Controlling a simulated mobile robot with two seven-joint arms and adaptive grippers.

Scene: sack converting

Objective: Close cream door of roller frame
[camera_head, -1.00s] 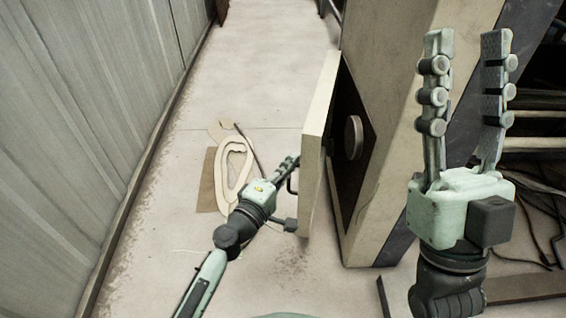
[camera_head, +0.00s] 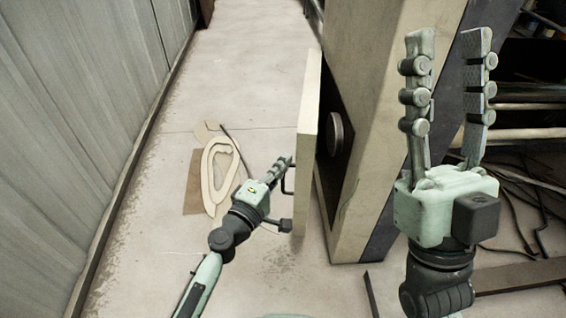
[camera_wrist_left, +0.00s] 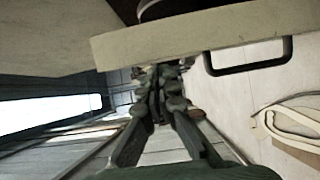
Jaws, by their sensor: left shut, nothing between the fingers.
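The cream door (camera_head: 308,140) of the roller frame (camera_head: 385,90) stands open, seen nearly edge-on in the head view. A round dark disc (camera_head: 334,133) shows in the opening behind it. My left gripper (camera_head: 284,163) is shut and empty at the door's outer side, close to its dark handle (camera_head: 287,180). In the left wrist view the door's edge (camera_wrist_left: 200,36) crosses above the shut fingers (camera_wrist_left: 158,82), with the handle (camera_wrist_left: 248,68) to their right. I cannot tell whether the fingers touch the door. My right gripper (camera_head: 447,105) is open, raised and empty, in front of the frame.
A grey corrugated wall (camera_head: 80,120) runs along the left. Cream loop-shaped pieces (camera_head: 218,175) and a brown sheet (camera_head: 192,190) lie on the floor. Rods and cables (camera_head: 525,130) clutter the right. The floor between wall and frame is mostly clear.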

